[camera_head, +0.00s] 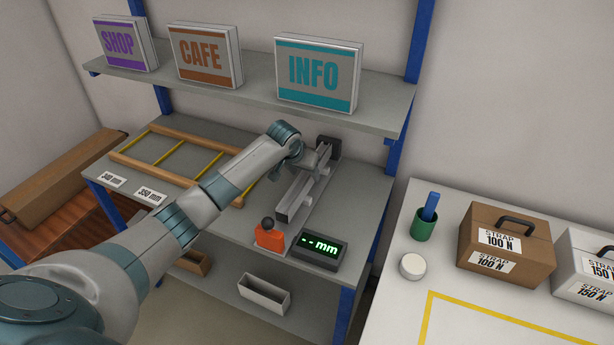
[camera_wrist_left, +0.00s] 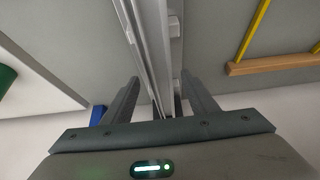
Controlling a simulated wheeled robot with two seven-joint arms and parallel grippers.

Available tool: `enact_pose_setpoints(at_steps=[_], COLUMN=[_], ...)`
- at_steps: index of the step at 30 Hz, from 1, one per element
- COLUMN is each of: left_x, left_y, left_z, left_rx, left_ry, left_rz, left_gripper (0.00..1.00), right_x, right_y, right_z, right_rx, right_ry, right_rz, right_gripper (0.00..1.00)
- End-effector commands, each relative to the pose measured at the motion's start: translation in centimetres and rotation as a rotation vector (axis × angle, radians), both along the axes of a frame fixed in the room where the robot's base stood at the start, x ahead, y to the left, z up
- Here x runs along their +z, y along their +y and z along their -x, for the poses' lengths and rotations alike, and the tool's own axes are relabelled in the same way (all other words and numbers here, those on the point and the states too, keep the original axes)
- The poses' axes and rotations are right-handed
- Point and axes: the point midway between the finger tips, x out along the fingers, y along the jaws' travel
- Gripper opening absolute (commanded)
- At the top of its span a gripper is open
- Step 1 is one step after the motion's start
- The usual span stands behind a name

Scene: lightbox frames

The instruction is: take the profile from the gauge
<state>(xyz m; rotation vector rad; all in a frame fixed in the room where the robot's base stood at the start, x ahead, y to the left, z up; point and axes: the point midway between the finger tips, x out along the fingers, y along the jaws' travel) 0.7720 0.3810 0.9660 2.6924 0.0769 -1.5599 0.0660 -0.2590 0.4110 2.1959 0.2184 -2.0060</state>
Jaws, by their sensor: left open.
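A long grey profile (camera_head: 298,196) lies along the gauge on the middle shelf of the rack. The gauge has an orange block with a black knob (camera_head: 269,236) at its near end, a dark block at its far end, and a display (camera_head: 320,249) reading "-- mm". My left gripper (camera_head: 312,160) is at the far part of the profile, its fingertips not clearly visible in the head view. In the left wrist view the open fingers (camera_wrist_left: 160,100) show on either side of the profile (camera_wrist_left: 150,45); I cannot tell whether they touch it. My right gripper is not in view.
A wooden frame with yellow strips (camera_head: 170,155) lies left on the same shelf. Sign boxes, including INFO (camera_head: 318,74), stand on the shelf above. Bins (camera_head: 264,293) sit below. The right table holds a green cup (camera_head: 423,226), a white round piece (camera_head: 412,266) and strap boxes (camera_head: 503,246).

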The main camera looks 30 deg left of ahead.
Motion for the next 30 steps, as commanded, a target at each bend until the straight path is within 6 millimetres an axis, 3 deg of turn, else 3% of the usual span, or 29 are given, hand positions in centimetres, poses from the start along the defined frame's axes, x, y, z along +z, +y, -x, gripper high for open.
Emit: enact_pose_setpoints(at_steps=[2,9,25,30], left_x=[-0.5,-2.3,-2.5,-2.5], left_y=[0.0,0.1,0.1,0.1], left_z=[-0.3,-1.3,-1.4,-1.4], left_rx=[0.001,0.000,-0.001,-0.001], left_ry=[0.003,0.001,0.000,0.000], left_rz=[0.000,0.000,0.000,0.000], left_gripper=[0.53,0.53,0.53,0.15], right_x=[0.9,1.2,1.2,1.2], right_y=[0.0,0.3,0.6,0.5], right_z=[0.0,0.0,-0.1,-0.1], right_rx=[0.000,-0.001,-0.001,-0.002], right_ry=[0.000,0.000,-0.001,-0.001], right_rz=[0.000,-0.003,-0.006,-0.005], right_gripper=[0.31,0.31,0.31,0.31])
